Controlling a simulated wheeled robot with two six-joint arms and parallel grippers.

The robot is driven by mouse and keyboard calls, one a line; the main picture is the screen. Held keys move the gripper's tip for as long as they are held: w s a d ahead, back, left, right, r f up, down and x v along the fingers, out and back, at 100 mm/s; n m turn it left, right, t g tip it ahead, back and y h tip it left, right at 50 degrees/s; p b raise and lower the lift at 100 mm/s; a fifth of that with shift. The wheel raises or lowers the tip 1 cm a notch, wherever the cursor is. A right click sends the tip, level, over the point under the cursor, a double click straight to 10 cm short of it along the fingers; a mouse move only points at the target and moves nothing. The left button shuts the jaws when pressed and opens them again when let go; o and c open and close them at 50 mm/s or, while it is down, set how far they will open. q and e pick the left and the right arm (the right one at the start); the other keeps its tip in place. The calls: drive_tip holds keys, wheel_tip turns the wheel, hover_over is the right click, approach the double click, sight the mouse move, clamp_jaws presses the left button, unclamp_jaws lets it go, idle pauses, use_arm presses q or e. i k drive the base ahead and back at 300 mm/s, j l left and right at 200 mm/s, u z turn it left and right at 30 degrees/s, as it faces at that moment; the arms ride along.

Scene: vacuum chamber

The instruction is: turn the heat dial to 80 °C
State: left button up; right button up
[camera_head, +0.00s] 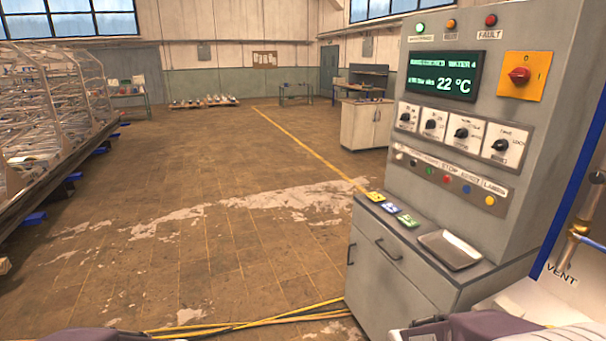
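A grey control cabinet (415,160) stands at the right. Its dark display (453,76) shows green text with 22 °C. Below it is a row of several black dials on white plates: a first (405,117), a second (431,124), a third (461,133) and a rightmost dial (501,145). Their labels are too small to read, so I cannot tell which is the heat dial. Purple-grey parts of my arms show at the bottom edge, well below the dials. Neither gripper's fingers are in view.
A red knob (520,75) on a yellow plate sits right of the display. Small coloured buttons (447,179) line the panel below the dials. A metal tray (450,250) and coloured cards (391,208) lie on the ledge. Yellow cables (240,325) cross the floor.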

sight(405, 116)
drive_tip(key=i+z, duration=0.15)
drive_tip(key=i, duration=0.35)
drive_tip(key=i+j+z, duration=0.1)
drive_tip(key=i, duration=0.4)
drive_tip(key=i+j+z, duration=0.15)
drive_tip(key=i, duration=0.35)
drive_tip(key=i+j+z, duration=0.15)
drive_tip(key=i, duration=0.35)
drive_tip(key=j, duration=0.1)
